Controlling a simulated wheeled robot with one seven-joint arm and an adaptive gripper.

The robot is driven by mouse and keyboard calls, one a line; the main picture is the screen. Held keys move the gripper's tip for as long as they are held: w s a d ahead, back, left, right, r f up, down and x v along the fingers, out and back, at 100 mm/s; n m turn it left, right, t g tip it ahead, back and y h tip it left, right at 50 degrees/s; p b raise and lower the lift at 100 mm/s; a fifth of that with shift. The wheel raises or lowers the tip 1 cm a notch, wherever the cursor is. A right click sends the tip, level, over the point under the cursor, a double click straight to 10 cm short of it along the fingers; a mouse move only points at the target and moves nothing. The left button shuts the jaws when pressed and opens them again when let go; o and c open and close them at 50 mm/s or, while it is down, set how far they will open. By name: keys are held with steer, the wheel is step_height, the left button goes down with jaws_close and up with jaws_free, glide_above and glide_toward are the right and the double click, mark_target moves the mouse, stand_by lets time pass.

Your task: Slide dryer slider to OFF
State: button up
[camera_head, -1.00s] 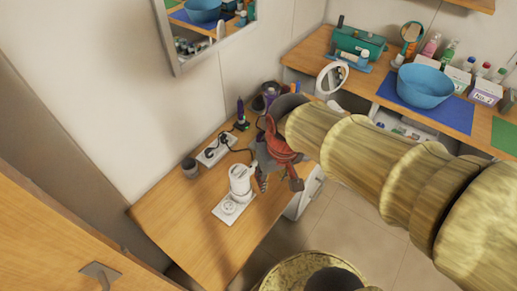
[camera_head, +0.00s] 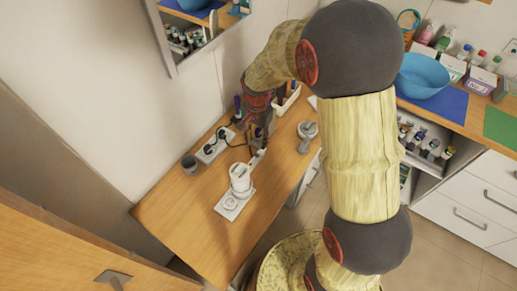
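A white device that looks like the dryer (camera_head: 240,179) stands on a white rectangular base (camera_head: 234,206) on the wooden table. A short handle-like part (camera_head: 258,158) sticks out from it toward the upper right. Its slider is too small to make out. My gripper (camera_head: 263,146) hangs beside the far end of that part, above the table. I cannot tell whether it touches it. The fingers are small and dark, partly covered by my wrist, and their opening is not clear.
A power strip (camera_head: 213,146) with black plugs and a cable lies behind the dryer. A grey round-headed object (camera_head: 308,131) is on the right edge. The table front (camera_head: 215,245) is clear. A blue basin (camera_head: 424,76) sits on the far counter.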

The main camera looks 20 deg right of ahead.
mark_target(257, 154)
steer(key=shift+f+m, duration=0.3)
steer(key=shift+f, duration=0.05)
steer(key=shift+f+b, duration=0.7)
steer(key=shift+f, duration=2.9)
steer(key=shift+c, duration=0.8)
jaws_close()
steer(key=shift+w, duration=0.1)
